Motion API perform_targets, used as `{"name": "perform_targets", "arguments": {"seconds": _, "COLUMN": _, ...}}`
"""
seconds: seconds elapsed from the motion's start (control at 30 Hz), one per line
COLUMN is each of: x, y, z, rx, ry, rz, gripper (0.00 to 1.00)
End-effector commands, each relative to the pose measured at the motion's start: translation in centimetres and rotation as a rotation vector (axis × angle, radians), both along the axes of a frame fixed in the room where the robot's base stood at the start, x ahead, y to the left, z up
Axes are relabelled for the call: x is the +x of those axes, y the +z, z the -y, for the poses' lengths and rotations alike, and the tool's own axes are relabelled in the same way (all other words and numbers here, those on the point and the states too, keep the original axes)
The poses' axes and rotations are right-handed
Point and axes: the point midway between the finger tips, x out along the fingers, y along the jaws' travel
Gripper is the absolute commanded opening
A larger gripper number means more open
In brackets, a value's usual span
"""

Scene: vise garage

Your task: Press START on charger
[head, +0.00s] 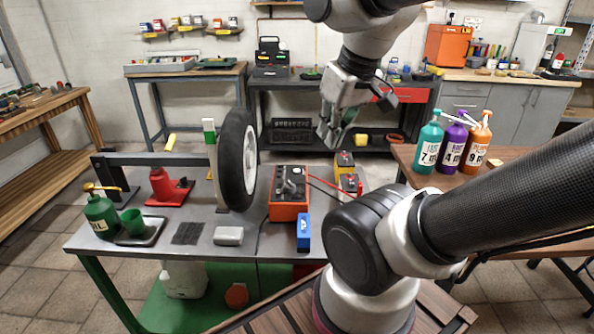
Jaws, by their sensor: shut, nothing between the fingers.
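An orange box with a dark top (289,207) stands on the grey workbench, right of the wheel. It looks like the charger. A dark fitting sits on its top, and a red cable runs from it toward a dark battery-like block on the right (350,183). I cannot make out a START button or any lettering on it. My gripper (331,136) is shut and empty. It hangs fingers down in the air, above and to the right of the orange box in the picture, clear of it.
An upright black wheel (237,160) stands close left of the orange box. A blue block (303,231) lies in front of it, and a yellow-and-black item (344,162) is behind right. The bench's front left is partly clear.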

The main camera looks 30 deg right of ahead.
Motion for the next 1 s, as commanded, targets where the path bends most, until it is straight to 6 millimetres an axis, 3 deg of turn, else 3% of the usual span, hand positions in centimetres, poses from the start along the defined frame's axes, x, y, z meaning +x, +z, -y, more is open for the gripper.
{"name": "perform_targets", "arguments": {"seconds": 0.77, "x": -0.1, "y": 0.0, "z": 0.2, "rx": 0.0, "ry": -0.012, "rz": 0.0, "gripper": 0.0}}
{"name": "perform_targets", "arguments": {"seconds": 1.0, "x": 0.4, "y": -3.0, "z": 2.5, "rx": 0.013, "ry": -0.126, "rz": -0.157, "gripper": 0.0}}
